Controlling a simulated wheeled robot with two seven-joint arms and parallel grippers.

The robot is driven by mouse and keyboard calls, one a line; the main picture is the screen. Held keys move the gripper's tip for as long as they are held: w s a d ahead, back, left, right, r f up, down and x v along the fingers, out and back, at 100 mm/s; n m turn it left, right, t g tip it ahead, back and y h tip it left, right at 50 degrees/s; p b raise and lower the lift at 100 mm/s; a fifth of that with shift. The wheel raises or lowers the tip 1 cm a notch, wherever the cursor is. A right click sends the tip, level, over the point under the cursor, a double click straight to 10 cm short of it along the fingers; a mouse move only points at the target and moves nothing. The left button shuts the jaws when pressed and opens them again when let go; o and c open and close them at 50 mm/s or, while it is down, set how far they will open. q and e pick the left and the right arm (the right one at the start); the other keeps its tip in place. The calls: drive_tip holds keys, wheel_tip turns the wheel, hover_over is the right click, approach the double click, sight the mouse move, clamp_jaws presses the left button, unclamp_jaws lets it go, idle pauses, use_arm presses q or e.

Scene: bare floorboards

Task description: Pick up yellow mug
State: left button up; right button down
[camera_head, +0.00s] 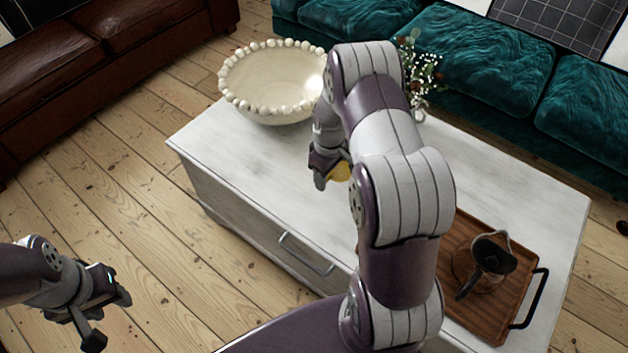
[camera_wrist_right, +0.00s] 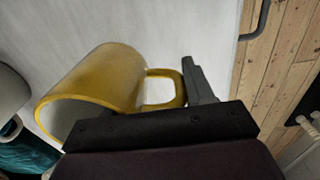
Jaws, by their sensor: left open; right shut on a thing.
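The yellow mug (camera_head: 342,172) shows as a small patch over the white coffee table, mostly hidden behind my right arm and gripper. In the right wrist view the mug (camera_wrist_right: 97,82) is large, its open rim toward the lower left and its handle toward a dark gripper finger. My right gripper (camera_head: 327,168) is shut on the mug, at the handle side; the exact contact is partly hidden. I cannot tell whether the mug touches the tabletop. My left gripper (camera_head: 107,307) is open and empty, over the floorboards at the lower left.
The white table (camera_head: 225,150) bears a cream bowl with a beaded rim (camera_head: 262,85), flowers (camera_head: 424,75), and a wooden tray (camera_head: 478,318) with a glass pot (camera_head: 485,262). A teal sofa (camera_head: 480,60) stands behind; a brown leather sofa (camera_head: 60,65) stands at the left.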

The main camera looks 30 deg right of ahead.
drive_tip(key=shift+s+d+r+p, duration=0.2)
drive_tip(key=shift+d+r, duration=0.4)
drive_tip(key=shift+d, duration=0.4)
drive_tip(key=shift+s+d+r+p, duration=0.15)
drive_tip(key=shift+s+d+r, duration=0.1)
drive_tip(key=shift+d+r, duration=0.6)
drive_tip(key=shift+s+d+r+p, duration=0.2)
drive_tip(key=shift+d+r, duration=0.2)
drive_tip(key=shift+d, duration=0.8)
idle(0.5)
